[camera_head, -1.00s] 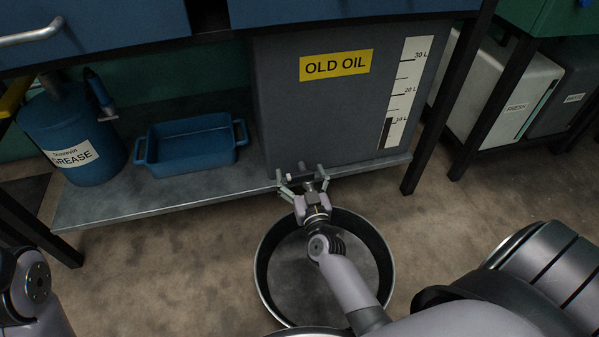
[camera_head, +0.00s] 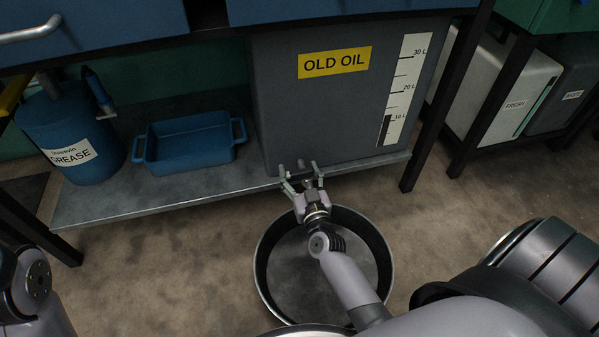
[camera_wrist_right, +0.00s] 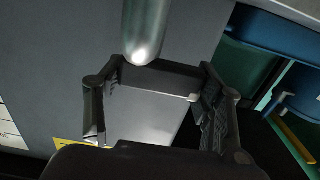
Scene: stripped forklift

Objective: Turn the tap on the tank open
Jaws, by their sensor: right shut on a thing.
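The grey tank (camera_head: 330,110) with a yellow "OLD OIL" label stands on the low metal shelf. Its tap (camera_head: 300,166) is at the bottom front edge and is small and partly hidden by my right gripper. My right gripper (camera_head: 303,177) is at the tap, with a finger on either side, shut on its handle. In the right wrist view, the dark handle bar (camera_wrist_right: 160,76) spans between the fingers, beside a shiny metal pipe end (camera_wrist_right: 146,35). My left arm shows at the lower left edge of the head view; its gripper is out of view.
A round black pan (camera_head: 262,262) stands on the floor below the tap, under my right forearm. A blue tray (camera_head: 188,152) and a blue grease drum (camera_head: 65,130) are on the shelf (camera_head: 150,200) to the left. A dark table leg (camera_head: 425,140) stands to the right.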

